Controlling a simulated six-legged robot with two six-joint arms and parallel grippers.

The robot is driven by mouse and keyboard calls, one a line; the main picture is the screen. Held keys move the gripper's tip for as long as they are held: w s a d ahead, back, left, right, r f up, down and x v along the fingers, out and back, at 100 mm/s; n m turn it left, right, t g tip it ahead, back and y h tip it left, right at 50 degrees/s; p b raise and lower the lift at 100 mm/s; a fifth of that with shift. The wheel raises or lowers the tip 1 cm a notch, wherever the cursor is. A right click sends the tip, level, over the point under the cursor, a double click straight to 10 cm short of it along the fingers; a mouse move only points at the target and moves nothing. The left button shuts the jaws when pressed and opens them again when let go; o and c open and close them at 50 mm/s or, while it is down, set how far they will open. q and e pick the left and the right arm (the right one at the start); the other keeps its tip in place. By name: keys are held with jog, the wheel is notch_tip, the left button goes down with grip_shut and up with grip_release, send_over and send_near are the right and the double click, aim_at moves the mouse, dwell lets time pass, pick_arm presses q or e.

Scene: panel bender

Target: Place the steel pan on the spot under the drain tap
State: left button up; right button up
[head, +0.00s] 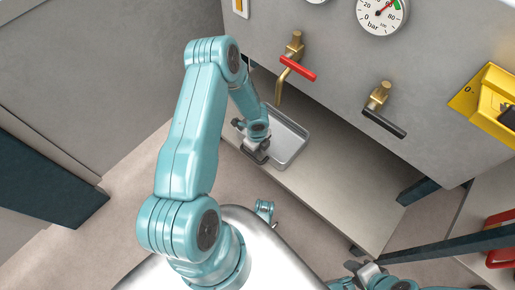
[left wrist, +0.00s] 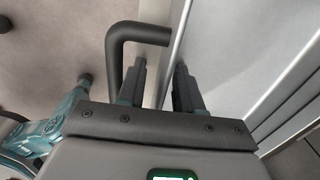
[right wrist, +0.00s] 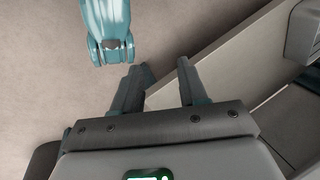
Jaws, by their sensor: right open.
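The steel pan (head: 292,140), a shallow grey rectangular tray, is on the low shelf below the brass drain tap (head: 294,49) with the red lever. The tap's spout (head: 279,92) points down over the pan's far part. My left gripper (head: 258,152) is at the pan's near left side. In the left wrist view its fingers (left wrist: 160,85) straddle the pan's wall (left wrist: 177,50), beside a dark bent handle (left wrist: 140,32); whether they press on it is unclear. My right gripper (head: 365,268) is open and empty, low at the right; it also shows in the right wrist view (right wrist: 157,85).
A second brass tap (head: 379,97) with a black lever is right of the first. A pressure gauge (head: 381,12) and a yellow switch box (head: 486,103) are on the cabinet front. The shelf (head: 340,195) is bare right of the pan. A dark leg (head: 415,190) stands at its right.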

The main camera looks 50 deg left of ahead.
pick_arm(q)
jog(key=shift+r+p, duration=0.35)
notch_tip(320, 180, up, 12)
jog(key=p, duration=0.5)
jog(key=shift+f+p, duration=0.15)
jog(key=shift+p, duration=0.2)
jog(key=s+d+r+n+h, duration=0.1)
jog(key=s+d+n+h, duration=0.1)
jog(key=s+d+n, duration=0.3)
jog(key=s+d+r+n+h, duration=0.1)
jog(key=s+d+n, duration=0.4)
jog(key=d+n, duration=0.9)
jog(key=d+h, duration=0.1)
jog(key=d, duration=0.4)
jog(key=shift+s+d, duration=0.15)
jog(key=shift+d, duration=0.2)
pick_arm(e)
notch_tip(320, 180, up, 6)
jog(key=s+a, duration=0.1)
jog(key=shift+s+n+g, duration=0.15)
jog(key=shift+n+g, duration=0.15)
jog(key=shift+a, duration=0.1)
